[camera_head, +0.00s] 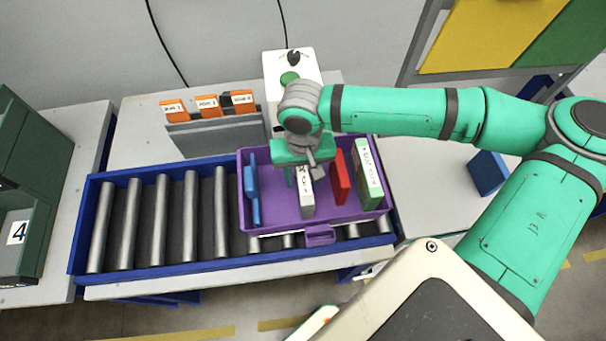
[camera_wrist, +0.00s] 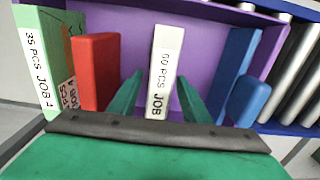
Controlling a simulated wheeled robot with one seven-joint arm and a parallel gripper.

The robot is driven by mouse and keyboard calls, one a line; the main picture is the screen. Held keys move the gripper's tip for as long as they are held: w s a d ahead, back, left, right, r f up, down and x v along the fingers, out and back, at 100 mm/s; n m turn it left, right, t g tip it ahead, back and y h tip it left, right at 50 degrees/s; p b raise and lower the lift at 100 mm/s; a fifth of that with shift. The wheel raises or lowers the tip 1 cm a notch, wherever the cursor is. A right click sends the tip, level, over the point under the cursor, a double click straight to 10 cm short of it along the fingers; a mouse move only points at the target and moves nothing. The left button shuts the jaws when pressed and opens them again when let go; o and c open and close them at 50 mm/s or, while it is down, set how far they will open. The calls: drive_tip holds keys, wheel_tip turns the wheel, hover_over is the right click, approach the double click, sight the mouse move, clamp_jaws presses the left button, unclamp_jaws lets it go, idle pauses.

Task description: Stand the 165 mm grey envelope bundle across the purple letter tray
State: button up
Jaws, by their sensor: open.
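The light grey envelope bundle (camera_head: 306,199) stands upright inside the purple letter tray (camera_head: 282,230), with its long side running from the back of the tray toward the front. In the wrist view the bundle (camera_wrist: 166,60) shows a printed label on its near edge. My gripper (camera_head: 307,168) is over the tray at the back part of the bundle. In the wrist view my gripper's fingers (camera_wrist: 158,98) are apart, one on each side of the bundle, with gaps visible. The bundle's lower end is partly hidden by the gripper.
A red bundle (camera_head: 340,177) and a green bundle (camera_head: 368,174) stand right of the grey one. A blue piece (camera_head: 252,190) stands at the tray's left. The tray sits on a roller conveyor (camera_head: 160,215), whose left rollers are clear. Orange-labelled cards (camera_head: 207,105) stand behind.

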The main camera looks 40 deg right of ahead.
wheel_tip(320, 180, up, 12)
drive_tip(key=shift+r, duration=0.15)
idle(0.3)
idle(0.5)
